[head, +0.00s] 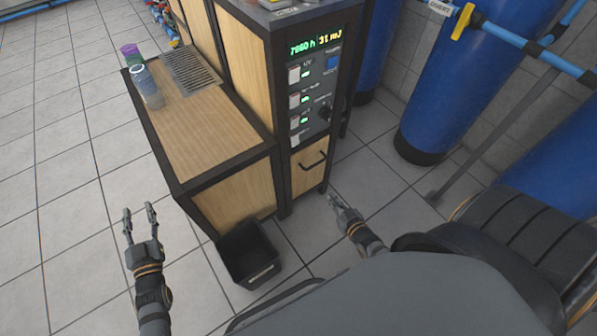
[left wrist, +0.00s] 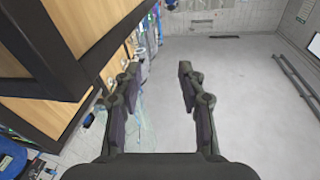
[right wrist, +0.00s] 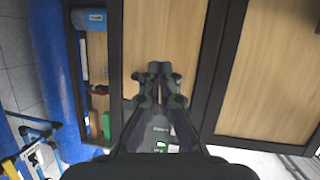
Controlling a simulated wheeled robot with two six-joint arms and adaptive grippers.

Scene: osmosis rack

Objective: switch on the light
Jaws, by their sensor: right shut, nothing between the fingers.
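A control panel (head: 316,92) with green lit digits, several white switches with small green lights, a blue switch (head: 332,63) and a dark knob (head: 325,113) is on the front of the wooden rack. No switch is labelled clearly enough to read as the light's. My right gripper (head: 334,198) is shut and empty, below and right of the panel, near the drawer. In the right wrist view its fingers (right wrist: 159,70) are together, with part of the panel (right wrist: 165,140) below them. My left gripper (head: 139,212) is open and empty over the floor, left of the rack; its spread fingers show in the left wrist view (left wrist: 158,75).
A drawer with a black handle (head: 313,160) is under the panel. A black bin (head: 246,254) stands on the floor before the low cabinet (head: 195,125). Blue tanks (head: 470,70) and pipes are at right.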

